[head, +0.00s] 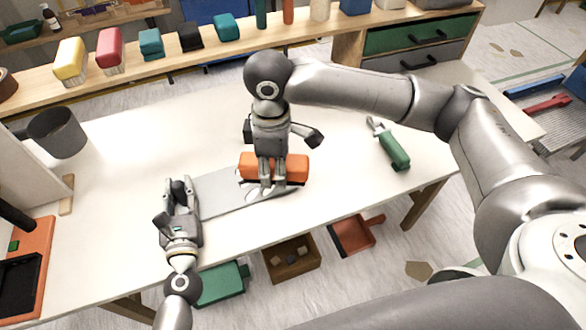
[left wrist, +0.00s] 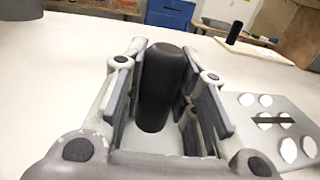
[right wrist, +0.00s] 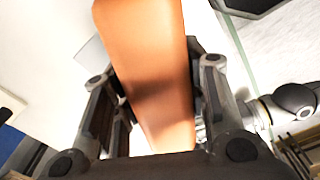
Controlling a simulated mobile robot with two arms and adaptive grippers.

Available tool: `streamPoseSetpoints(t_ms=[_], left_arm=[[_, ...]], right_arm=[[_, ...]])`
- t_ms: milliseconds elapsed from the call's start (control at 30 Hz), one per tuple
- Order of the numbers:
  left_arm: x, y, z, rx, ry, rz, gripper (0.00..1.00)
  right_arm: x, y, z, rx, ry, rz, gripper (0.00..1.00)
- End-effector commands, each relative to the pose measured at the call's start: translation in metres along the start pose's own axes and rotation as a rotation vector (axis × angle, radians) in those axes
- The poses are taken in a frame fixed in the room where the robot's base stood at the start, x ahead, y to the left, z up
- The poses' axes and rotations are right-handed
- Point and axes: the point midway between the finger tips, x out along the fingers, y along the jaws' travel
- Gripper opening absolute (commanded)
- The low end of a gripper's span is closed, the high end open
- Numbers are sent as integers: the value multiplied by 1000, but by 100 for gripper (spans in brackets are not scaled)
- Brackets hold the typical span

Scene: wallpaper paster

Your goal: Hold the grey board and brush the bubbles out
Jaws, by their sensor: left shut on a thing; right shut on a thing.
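The grey board (head: 220,192) lies flat on the white table near its front edge. My left gripper (head: 178,187) is at the board's left end. In the left wrist view its fingers are shut on a dark upright handle (left wrist: 160,88). My right gripper (head: 268,178) is shut on the brush, an orange block (head: 292,166) with a darker underside. The brush is over the board's right part; I cannot tell whether it touches. Its orange body also fills the middle of the right wrist view (right wrist: 150,60). No bubbles are clear in the head view.
A green-handled tool (head: 394,152) lies to the right on the table. A grey cup (head: 57,133) stands at the left. Coloured brushes line the back shelf, including a red one (head: 110,50). A plate with several pale discs (left wrist: 290,148) shows in the left wrist view.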

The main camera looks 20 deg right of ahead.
Motion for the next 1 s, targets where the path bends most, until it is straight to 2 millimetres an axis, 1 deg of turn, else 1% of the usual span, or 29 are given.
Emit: streamPoseSetpoints(t_ms=[33,200,400,533,867,1000], left_arm=[[-2,-1,-6,1,11,-3,0],[-2,-1,-6,1,12,-3,0],[-2,-1,-6,1,12,-3,0],[-2,-1,-7,1,12,-3,0],[-2,-1,-7,0,13,-3,0],[-2,-1,-7,0,13,-3,0]], right_arm=[[1,2,-8,-72,1,1,16],[5,6,-25,-288,-3,4,16],[7,9,-36,-429,-8,6,16],[8,10,-37,-457,-9,6,16],[8,9,-37,-458,-8,5,16],[16,9,-37,-458,-9,3,16]])
